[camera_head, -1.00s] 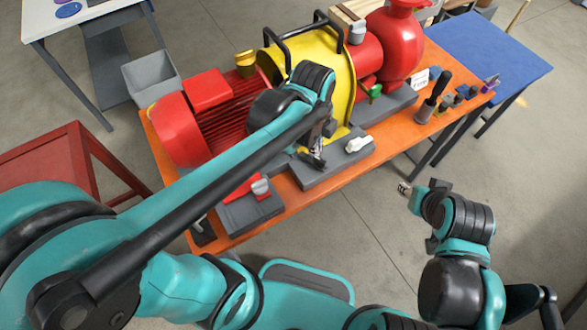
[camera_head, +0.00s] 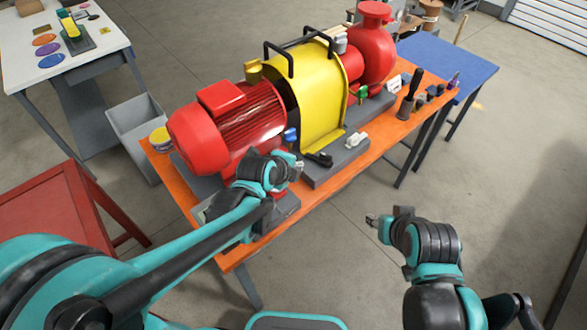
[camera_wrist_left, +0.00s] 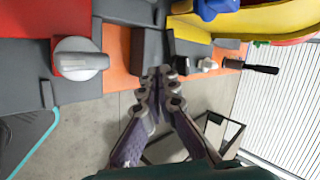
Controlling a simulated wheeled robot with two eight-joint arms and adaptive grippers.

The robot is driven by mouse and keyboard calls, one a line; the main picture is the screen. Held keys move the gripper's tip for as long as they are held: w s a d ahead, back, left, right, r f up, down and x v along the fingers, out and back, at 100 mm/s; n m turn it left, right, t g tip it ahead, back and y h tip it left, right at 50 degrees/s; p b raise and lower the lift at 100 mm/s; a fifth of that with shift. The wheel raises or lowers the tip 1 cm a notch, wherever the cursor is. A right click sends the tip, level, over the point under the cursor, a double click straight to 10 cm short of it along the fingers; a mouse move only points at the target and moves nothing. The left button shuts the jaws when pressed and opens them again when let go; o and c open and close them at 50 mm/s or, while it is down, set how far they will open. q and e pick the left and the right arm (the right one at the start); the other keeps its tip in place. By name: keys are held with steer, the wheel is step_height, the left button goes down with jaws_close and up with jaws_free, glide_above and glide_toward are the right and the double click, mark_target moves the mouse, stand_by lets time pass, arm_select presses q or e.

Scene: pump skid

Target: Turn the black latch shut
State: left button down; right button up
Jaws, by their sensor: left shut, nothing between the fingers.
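The black latch (camera_head: 320,159) sits on the grey base along the near side of the yellow guard (camera_head: 322,95). In the left wrist view the black latch (camera_wrist_left: 188,48) lies beside the yellow edge, just above and right of my fingertips. My left gripper (camera_head: 297,168) is left of the latch, apart from it. Its fingers (camera_wrist_left: 162,72) are together and empty in front of the grey block's end. How far the latch is turned is hard to tell. My right gripper (camera_head: 371,220) hangs over open floor at the right, with its fingers too small to read.
A white latch (camera_head: 356,140) is right of the black one. A blue knob (camera_head: 291,135) is at the guard's left. In the wrist view a grey knob (camera_wrist_left: 80,65) is at left. The red motor (camera_head: 228,125) and orange bench (camera_head: 385,144) surround the work.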

mark_target(308, 157)
arm_select(q)
steer(key=b+x, duration=0.1)
steer(key=x, duration=0.2)
steer(key=b+x, duration=0.1)
steer(key=x, duration=0.3)
steer(key=b+x, duration=0.2)
steer(key=x, duration=0.1)
steer(key=shift+w+a, duration=0.2)
steer(key=shift+w, duration=0.55)
arm_select(e)
steer(key=f, duration=0.4)
steer(key=shift+w+a+f, duration=0.15)
steer(key=shift+w+a, duration=0.15)
steer(key=shift+a, duration=0.1)
arm_select(q)
steer(key=shift+w, duration=0.1)
steer(key=shift+w+a, duration=0.15)
steer(key=shift+w, duration=0.65)
arm_select(e)
steer(key=shift+f, duration=0.1)
